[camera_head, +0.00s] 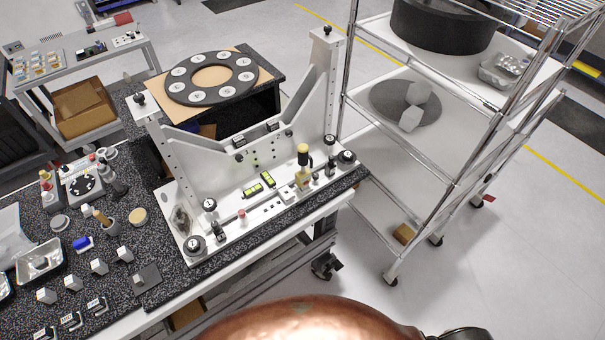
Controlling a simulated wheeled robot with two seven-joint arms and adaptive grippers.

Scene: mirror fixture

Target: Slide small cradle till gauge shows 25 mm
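A white mirror fixture (171,205) stands on the black speckled bench, with a low base plate and a tall V-shaped back plate (222,147). I cannot tell which part is the small cradle. Round black-and-white dials (209,204) sit near the left and right ends of the base; their readings are too small to make out. Two yellow-green vials (261,184) lie near the middle of the base. Neither of my grippers shows in this view.
A black ring with white discs (208,77) lies behind the fixture. Small blocks, a metal tray (40,259) and a blue piece (82,243) crowd the bench at left.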

